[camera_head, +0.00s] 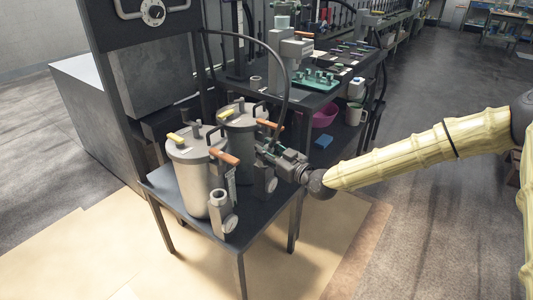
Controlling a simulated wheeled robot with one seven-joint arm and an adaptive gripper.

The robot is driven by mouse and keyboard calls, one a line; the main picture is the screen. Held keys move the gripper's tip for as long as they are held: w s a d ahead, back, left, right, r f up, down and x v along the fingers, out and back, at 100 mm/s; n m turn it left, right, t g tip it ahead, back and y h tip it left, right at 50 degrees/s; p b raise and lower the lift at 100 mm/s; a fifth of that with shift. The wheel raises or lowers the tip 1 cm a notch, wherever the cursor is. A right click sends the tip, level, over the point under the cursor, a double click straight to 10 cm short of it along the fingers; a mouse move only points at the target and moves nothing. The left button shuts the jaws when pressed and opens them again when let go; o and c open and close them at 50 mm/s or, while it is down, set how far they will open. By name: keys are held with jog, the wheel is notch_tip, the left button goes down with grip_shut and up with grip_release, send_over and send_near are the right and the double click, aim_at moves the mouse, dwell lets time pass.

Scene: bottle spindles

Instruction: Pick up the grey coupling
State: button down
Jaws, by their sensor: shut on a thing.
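My gripper (264,152) comes in from the right, beside the right metal pot (240,135) on the low dark stand. It is shut on a small grey piece between its fingers, mostly hidden, and I cannot tell whether this is the grey coupling. A short grey cylinder (256,82) that could be a coupling stands on the dark table behind. A grey upright fitting (218,198) with a round gauge is at the front of the left metal pot (192,165).
The low stand (185,205) holds both pots, with orange handles and yellow levers on top. A dark hose arches above my gripper. The table behind holds a grey machine (289,60) and a green tray (315,80). A pink basin (324,116) sits lower. Floor at right is clear.

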aim_at(267, 146)
jog(key=shift+r, duration=0.1)
notch_tip(267, 146, up, 4)
jog(key=shift+f+p, duration=0.15)
jog(key=shift+p, duration=0.3)
jog(key=s+a+r+p+v, duration=0.1)
jog(key=v, duration=1.5)
jog(key=shift+a+p, duration=0.2)
jog(key=shift+p, duration=0.15)
jog(key=shift+s+r, duration=0.1)
